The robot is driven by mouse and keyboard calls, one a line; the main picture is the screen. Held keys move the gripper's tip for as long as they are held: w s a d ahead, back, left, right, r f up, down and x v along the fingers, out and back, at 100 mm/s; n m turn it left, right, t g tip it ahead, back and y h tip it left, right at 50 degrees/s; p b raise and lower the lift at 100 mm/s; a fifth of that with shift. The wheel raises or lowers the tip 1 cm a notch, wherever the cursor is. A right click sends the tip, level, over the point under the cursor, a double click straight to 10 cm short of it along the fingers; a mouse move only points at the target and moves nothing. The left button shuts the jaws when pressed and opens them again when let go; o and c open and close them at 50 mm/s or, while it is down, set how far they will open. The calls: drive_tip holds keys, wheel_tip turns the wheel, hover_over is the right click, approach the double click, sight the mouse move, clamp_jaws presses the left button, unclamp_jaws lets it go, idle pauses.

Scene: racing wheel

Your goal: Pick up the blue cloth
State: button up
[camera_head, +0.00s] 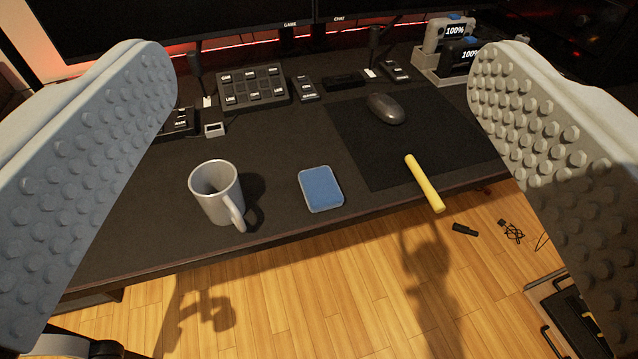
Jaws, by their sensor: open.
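The blue cloth (321,188) is a small folded-looking rectangle with a pale edge. It lies flat on the dark desk (275,170) near the front edge, in the middle of the view. My gripper (320,85) is open, with its two pale, studded fingers wide apart at the left and right of the view. Nothing is between the fingers close up; the cloth lies beyond and below them, apart from both.
A white mug (216,192) stands left of the cloth. A yellow stick (424,183) lies to its right, partly on the black mouse pad (365,150) with a mouse (386,108). A button panel (250,86) and monitors (180,20) stand behind. Wooden floor (330,290) lies in front.

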drive_tip(key=shift+o, duration=0.6)
drive_tip(key=n+g, duration=0.4)
drive_tip(key=g, duration=1.3)
hover_over(320, 183)
drive_tip(key=f, duration=2.9)
drive_tip(key=shift+s+d, duration=0.25)
drive_tip(key=shift+d, duration=0.15)
drive_tip(key=shift+w+a+f, duration=0.15)
drive_tip(key=shift+a+f, duration=0.05)
drive_tip(key=shift+f, duration=1.15)
drive_tip(key=shift+w+a+f, duration=0.1)
drive_tip(key=shift+a+f, duration=0.05)
drive_tip(key=shift+f, duration=1.15)
drive_tip(key=shift+c, duration=0.5)
drive_tip(key=c, duration=1.1)
